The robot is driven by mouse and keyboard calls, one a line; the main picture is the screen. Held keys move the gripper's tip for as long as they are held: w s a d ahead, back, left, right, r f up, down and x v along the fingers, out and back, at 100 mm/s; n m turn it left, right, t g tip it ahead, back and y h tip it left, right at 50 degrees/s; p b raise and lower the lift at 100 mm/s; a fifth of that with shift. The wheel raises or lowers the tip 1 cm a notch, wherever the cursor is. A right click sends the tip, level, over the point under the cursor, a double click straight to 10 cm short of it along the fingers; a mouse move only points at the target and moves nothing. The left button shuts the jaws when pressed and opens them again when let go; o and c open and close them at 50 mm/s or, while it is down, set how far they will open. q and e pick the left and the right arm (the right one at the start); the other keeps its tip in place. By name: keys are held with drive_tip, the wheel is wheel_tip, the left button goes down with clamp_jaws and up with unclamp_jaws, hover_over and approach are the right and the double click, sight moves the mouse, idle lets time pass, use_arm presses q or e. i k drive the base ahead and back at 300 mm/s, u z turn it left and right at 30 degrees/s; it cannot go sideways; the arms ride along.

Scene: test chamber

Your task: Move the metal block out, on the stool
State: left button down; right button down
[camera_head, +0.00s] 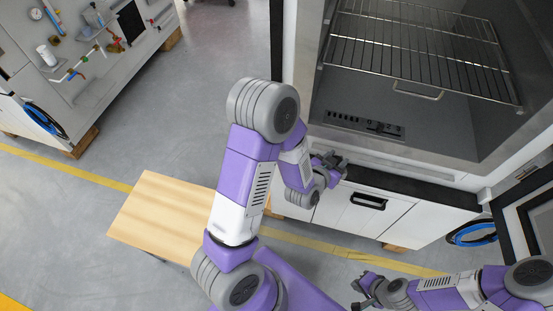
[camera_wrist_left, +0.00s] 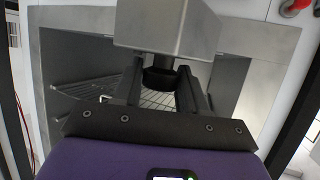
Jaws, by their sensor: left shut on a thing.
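The metal block (camera_wrist_left: 168,25) is a grey, box-like body with a dark round part under it, at the top of the left wrist view. My left gripper (camera_wrist_left: 163,82) is shut on its dark part, with one black finger on each side. In the head view my left gripper (camera_head: 332,163) is in front of the chamber's lower edge. I cannot make out the block there. The stool (camera_head: 150,212) has a light wooden top, bare where it shows, left of my left arm, which hides its right part. My right gripper (camera_head: 364,290) is low in the head view, apart from everything, and looks open and empty.
The test chamber (camera_head: 440,125) stands open at the upper right, with a wire rack (camera_head: 410,45) inside. White cabinet fronts (camera_head: 350,212) are below it. A workbench (camera_head: 95,55) with fittings is at the upper left. Grey floor between bench and chamber is clear.

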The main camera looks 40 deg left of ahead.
sight(175, 217)
drive_tip(key=k, duration=1.2)
drive_tip(key=u, duration=0.2)
drive_tip(key=i, duration=0.65)
drive_tip(key=u, duration=1.1)
drive_tip(key=i, duration=0.5)
drive_tip(key=u, duration=0.5)
